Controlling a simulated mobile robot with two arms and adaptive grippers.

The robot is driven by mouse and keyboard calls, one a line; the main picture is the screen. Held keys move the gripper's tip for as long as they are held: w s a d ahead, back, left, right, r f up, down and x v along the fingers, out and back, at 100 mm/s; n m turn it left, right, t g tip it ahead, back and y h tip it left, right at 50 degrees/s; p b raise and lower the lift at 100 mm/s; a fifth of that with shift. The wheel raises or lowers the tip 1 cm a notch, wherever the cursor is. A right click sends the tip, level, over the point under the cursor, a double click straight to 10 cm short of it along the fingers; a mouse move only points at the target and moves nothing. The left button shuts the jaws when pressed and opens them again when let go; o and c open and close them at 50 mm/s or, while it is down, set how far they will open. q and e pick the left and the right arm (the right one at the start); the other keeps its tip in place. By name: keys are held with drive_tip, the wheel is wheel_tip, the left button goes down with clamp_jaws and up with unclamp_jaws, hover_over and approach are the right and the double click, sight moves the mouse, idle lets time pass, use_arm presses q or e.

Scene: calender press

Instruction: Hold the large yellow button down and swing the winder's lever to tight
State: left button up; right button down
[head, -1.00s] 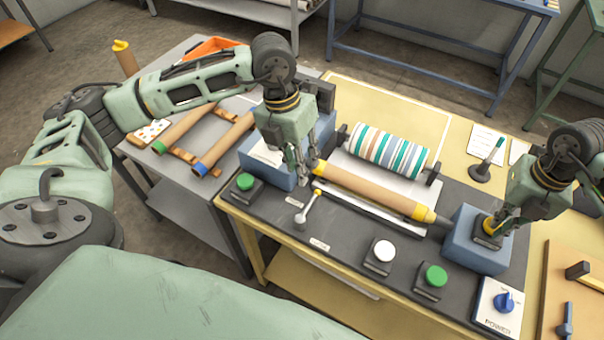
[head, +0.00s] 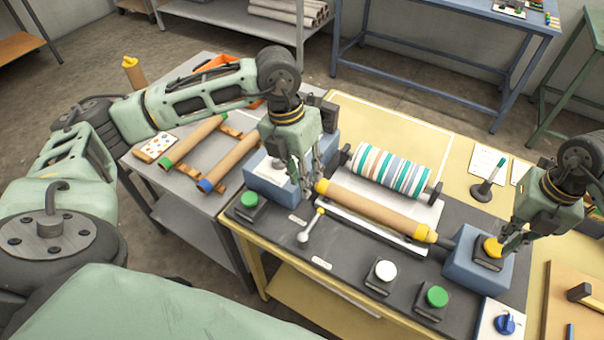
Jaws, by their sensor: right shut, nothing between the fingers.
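The large yellow button (head: 491,247) sits on a dark base on the blue block at the right of the bench. My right gripper (head: 507,246) is shut with nothing in it, at the button's right edge. It hides part of the button, and I cannot tell whether they touch. The winder's lever (head: 311,226) is a metal rod with a yellow knob, pointing up and right from its pivot in the picture. My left gripper (head: 305,198) points down just above and left of the knob. Whether its fingers are apart is unclear. The small plates near the lever are unreadable.
A brown tube (head: 370,208) with yellow ends lies behind the lever, before a striped roller (head: 388,172). Green buttons (head: 249,199) (head: 437,296), a white button (head: 385,270) and a blue power knob (head: 505,323) stand along the front. Two more tubes lie on the grey table (head: 190,205).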

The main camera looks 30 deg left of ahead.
drive_tip(key=shift+r+p, duration=1)
drive_tip(key=shift+r, duration=1.2)
drive_tip(key=shift+f, duration=0.1)
